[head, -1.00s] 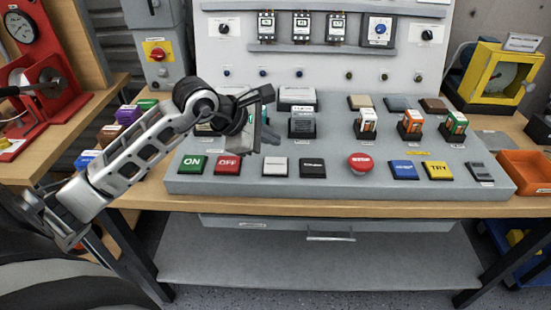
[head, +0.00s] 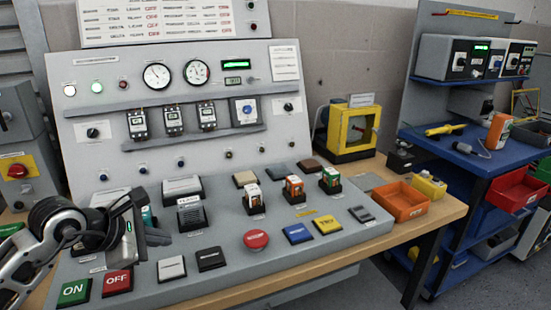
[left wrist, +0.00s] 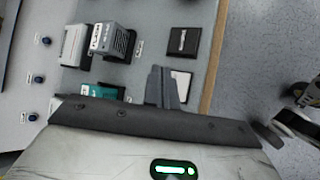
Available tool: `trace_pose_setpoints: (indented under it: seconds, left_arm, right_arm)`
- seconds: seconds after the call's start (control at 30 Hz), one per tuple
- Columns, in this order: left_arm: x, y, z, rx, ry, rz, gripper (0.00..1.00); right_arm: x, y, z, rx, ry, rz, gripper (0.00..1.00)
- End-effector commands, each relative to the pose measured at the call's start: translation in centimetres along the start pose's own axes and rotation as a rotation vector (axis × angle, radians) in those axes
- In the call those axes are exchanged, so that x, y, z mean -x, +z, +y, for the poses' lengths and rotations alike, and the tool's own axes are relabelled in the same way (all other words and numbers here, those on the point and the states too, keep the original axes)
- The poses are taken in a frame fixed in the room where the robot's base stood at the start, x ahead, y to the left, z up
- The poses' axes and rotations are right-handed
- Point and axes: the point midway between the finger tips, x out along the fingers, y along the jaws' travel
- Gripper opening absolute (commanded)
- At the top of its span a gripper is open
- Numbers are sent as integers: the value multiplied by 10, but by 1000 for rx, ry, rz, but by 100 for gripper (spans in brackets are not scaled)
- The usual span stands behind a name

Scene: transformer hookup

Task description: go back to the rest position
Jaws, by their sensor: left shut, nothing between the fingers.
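My left gripper (head: 160,236) is at the lower left of the head view, over the left part of the grey sloped console (head: 215,222). Its fingers are shut with nothing between them. In the left wrist view the closed fingers (left wrist: 162,86) stand over the console near a white button plate. The gripper hides part of the console, including part of a teal-sided block (head: 147,216) behind it. I cannot tell from the views whether the fingers touch the console. My right gripper is not in view.
The ON button (head: 74,292) and OFF button (head: 117,281) lie just below the gripper. A red stop button (head: 256,239) and small relay blocks stand further right. An orange bin (head: 401,201) sits at the table's right end. A blue cart (head: 470,150) stands beyond a floor gap.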

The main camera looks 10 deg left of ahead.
Motion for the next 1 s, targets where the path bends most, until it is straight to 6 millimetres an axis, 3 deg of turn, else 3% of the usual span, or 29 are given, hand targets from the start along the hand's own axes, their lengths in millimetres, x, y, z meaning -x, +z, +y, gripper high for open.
trace_pose_setpoints:
  seconds: [0.07, 0.17, 0.27, 0.37, 0.47, 0.57, 0.67, 0.7, 0.8, 0.9, 1.0]
  left_arm:
    - [-8, 11, -18, 65, -43, -76, 0]
    - [-19, 45, -57, 275, -151, -285, 0]
    - [-18, 88, -94, 661, -297, -556, 0]
    - [-9, 112, -108, 1143, -426, -779, 0]
    - [-8, 107, -110, 1682, -518, -925, 0]
    - [-21, 77, -121, 2269, -560, -979, 0]
    - [-44, 35, -156, 2873, -533, -923, 0]
    - [-54, 20, -177, -2880, 467, 806, 0]
    - [-69, -4, -230, -2589, 291, 502, 0]
    - [-75, -12, -270, -2392, 186, 317, 0]
    - [-77, -15, -294, -2280, 131, 219, 0]
  right_arm:
    - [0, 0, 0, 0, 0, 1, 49]
    - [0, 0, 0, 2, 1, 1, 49]
    - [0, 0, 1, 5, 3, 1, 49]
    - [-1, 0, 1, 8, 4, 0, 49]
    - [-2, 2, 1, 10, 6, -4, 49]
    - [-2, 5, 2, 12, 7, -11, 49]
    - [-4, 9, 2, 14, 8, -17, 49]
    - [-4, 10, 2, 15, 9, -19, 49]
    - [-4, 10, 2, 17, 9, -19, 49]
    - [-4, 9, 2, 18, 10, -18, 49]
    - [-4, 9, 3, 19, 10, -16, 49]
